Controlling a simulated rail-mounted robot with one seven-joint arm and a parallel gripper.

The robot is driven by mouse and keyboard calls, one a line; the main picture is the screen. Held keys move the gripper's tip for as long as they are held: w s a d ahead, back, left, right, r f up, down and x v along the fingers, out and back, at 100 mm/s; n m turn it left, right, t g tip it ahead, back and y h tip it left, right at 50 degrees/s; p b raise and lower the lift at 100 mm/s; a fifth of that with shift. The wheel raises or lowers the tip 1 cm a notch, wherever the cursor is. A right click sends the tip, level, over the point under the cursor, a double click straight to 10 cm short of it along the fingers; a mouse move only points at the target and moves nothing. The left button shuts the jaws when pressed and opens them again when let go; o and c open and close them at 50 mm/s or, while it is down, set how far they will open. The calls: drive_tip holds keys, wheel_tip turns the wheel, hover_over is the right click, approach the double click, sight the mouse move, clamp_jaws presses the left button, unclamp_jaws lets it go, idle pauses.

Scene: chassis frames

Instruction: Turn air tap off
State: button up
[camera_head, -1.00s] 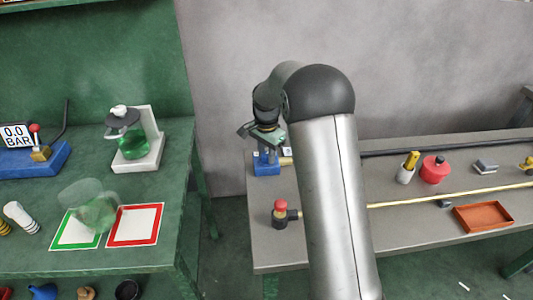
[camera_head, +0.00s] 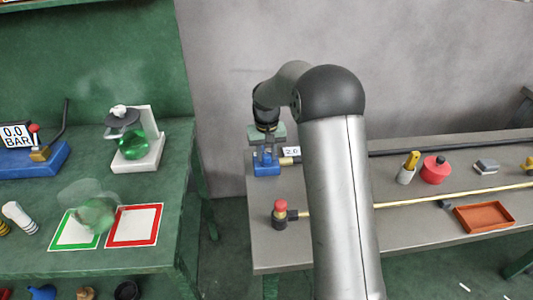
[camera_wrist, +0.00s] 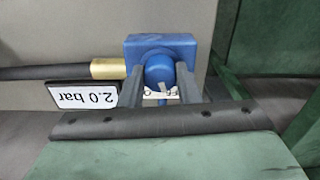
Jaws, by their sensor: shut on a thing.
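The air tap is a blue block (camera_head: 267,168) on the far left corner of the grey bench, with a brass fitting and black hose. In the wrist view its blue body (camera_wrist: 190,44) carries a round blue knob (camera_wrist: 159,68). My gripper (camera_head: 268,153) is above the tap, with its fingers pointing down. In the wrist view my gripper (camera_wrist: 158,80) has one dark finger on each side of the knob, shut on it. A small white scale by the knob is partly hidden. A display (camera_wrist: 87,95) beside the hose reads 2.0 bar.
The grey bench (camera_head: 410,225) holds a red-topped valve (camera_head: 280,211), a brass rod (camera_head: 455,194), a red pot (camera_head: 435,170) and an orange tray (camera_head: 483,217). A gap separates the benches.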

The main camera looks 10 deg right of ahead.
sight(267, 154)
drive_tip(key=n, duration=0.4)
drive_tip(key=shift+r+n, duration=0.1)
drive_tip(key=shift+n, duration=0.3)
idle(0.4)
drive_tip(key=o, duration=1)
drive_tip(key=shift+r, duration=8.7)
